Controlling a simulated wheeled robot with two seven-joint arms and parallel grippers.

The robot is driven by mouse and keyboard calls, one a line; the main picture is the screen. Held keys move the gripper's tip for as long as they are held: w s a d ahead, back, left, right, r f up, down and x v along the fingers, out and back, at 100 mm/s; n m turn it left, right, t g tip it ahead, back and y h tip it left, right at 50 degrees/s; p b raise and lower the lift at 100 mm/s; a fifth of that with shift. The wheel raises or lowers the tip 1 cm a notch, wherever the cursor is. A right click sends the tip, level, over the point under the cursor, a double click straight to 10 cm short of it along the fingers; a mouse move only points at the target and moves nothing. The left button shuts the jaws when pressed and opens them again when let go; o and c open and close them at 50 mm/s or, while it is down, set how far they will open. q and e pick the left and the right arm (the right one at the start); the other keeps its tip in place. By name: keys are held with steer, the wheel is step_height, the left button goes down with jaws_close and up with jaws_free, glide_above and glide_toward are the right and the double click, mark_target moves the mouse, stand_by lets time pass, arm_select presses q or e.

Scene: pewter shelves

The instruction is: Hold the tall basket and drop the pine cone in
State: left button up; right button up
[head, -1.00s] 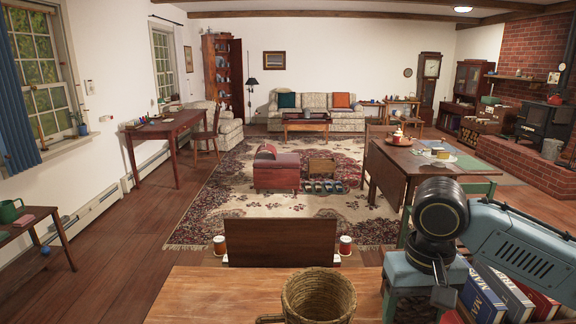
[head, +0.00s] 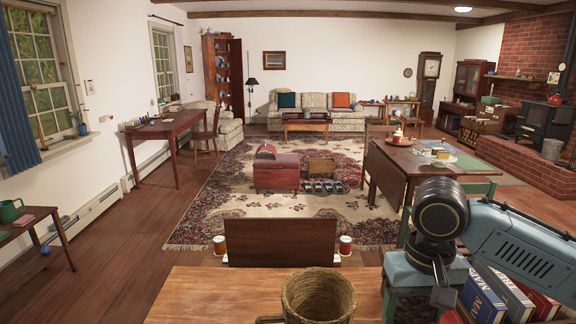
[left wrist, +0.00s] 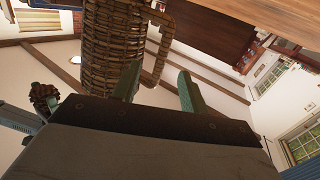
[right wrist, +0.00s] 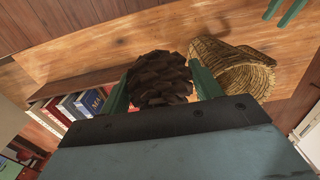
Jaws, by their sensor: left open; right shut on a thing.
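The tall woven basket (head: 318,296) stands upright on the wooden surface at the bottom middle of the head view, its handle on the left. In the left wrist view the basket (left wrist: 112,45) is close. My left gripper (left wrist: 159,78) is open there, with the basket's handle showing between its fingers; I cannot tell the exact depth. My right gripper (right wrist: 162,82) is shut on the brown pine cone (right wrist: 160,76), to the right of the basket in the head view. The basket (right wrist: 228,68) is beside the cone in the right wrist view. The pine cone (left wrist: 44,97) also shows in the left wrist view.
A row of books (head: 505,295) stands at the right, beneath my right arm. A dark wooden panel (head: 282,242) rises behind the basket's surface. The wooden top (head: 215,290) left of the basket is clear.

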arm_select(q)
steer(key=shift+m+h, duration=0.3)
steer(key=shift+m, duration=0.3)
steer(key=shift+w+a+r+x, duration=0.15)
steer(key=shift+a+r+x, duration=0.1)
steer(key=shift+x, duration=1.5)
steer(key=shift+w+a+r+x, duration=0.15)
steer(key=shift+r+x, duration=0.1)
steer(key=shift+x, duration=1.55)
steer(key=shift+w+a+r+x, duration=0.1)
steer(key=shift+a+r+x, duration=0.2)
steer(key=shift+x, duration=1.45)
steer(key=shift+d, duration=0.1)
jaws_close()
